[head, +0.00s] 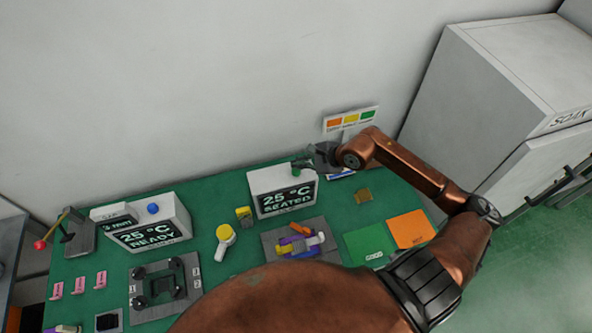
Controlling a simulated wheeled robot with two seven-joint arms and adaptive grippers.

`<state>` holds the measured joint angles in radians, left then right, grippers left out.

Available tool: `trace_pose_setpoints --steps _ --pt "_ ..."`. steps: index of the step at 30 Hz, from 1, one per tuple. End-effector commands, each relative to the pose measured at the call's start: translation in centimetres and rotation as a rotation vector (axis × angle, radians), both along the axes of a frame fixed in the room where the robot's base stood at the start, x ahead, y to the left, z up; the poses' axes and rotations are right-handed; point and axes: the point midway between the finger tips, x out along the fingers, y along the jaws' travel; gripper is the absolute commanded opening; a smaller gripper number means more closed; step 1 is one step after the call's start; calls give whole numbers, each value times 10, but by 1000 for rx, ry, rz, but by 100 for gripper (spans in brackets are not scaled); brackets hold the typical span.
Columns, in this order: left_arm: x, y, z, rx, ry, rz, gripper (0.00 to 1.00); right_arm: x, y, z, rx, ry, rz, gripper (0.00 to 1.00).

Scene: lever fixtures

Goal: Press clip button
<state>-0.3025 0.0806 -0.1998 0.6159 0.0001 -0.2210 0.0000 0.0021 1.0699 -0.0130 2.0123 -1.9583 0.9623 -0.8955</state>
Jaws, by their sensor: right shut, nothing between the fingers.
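A white box (263,184) with a dark display reading "25 °C SEATED" stands at the back of the green bench. A small green part, possibly a button, shows on its top right by my gripper; my fingers partly hide it. My right gripper (307,167) is shut and empty at this top edge. I cannot tell whether it touches the green part. A second white box (177,213) reading "25 °C READY" stands to the left, with a blue button (152,208) on top. No button in view can be read as the clip button. My left gripper is not in view.
A grey fixture (268,246) with purple, yellow and orange parts lies before the SEATED box. Green (370,247) and orange (411,229) mats lie at right. A red-knobbed lever (41,244) stands at left. A colored sign (350,119) is behind my gripper; a white cabinet (480,100) stands right.

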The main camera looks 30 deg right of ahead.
Motion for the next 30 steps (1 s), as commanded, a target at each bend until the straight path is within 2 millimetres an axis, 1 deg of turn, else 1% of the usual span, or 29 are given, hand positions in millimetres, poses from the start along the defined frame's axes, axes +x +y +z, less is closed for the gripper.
trace_pose_setpoints --steps 9,30 --pt "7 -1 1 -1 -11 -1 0 0 0 1 0 0 0 0" --pt "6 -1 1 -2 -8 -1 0 0 0 1 0 0 0 0"
